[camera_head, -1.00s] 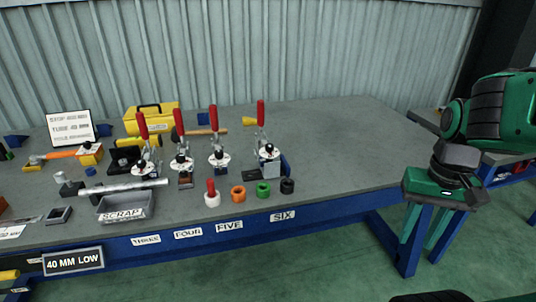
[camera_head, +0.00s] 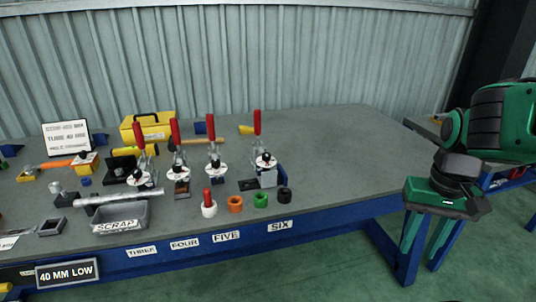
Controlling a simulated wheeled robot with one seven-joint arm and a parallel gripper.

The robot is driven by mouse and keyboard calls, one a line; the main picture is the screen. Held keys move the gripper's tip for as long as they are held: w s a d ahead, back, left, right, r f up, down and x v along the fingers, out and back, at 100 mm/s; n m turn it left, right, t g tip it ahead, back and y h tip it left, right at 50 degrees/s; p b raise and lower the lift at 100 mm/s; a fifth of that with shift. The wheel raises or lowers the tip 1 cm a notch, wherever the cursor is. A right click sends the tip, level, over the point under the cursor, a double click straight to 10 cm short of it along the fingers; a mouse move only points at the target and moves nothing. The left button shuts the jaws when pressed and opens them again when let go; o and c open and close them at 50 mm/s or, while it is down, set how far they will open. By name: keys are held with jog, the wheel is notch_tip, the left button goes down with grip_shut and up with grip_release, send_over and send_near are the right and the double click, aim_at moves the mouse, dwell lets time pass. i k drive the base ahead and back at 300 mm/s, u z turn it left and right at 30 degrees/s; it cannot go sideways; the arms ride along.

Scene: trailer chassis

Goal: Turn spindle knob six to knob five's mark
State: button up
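Several toggle clamps with tall red handles stand in a row on the grey bench, each with a white dial and a dark knob. Spindle knob six (camera_head: 265,157) is on the rightmost one, behind the SIX label (camera_head: 280,226). Spindle knob five (camera_head: 215,166) is on the clamp to its left, behind the FIVE label (camera_head: 227,236). The dial marks are too small to read. My gripper (camera_head: 426,236) hangs at the right, past the bench's right end and well away from both knobs.
A white, an orange, a green and a black ring piece (camera_head: 284,195) line the front edge before the clamps. A grey SCRAP bin (camera_head: 121,217) and a metal tube (camera_head: 118,197) lie left. A yellow toolbox (camera_head: 150,127) stands behind. The bench's right part is clear.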

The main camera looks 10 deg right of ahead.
aim_at(266, 156)
jog(key=z, duration=2)
jog(key=k, duration=1.8)
jog(key=u, duration=1.15)
jog(key=i, duration=1.05)
jog(key=z, duration=0.05)
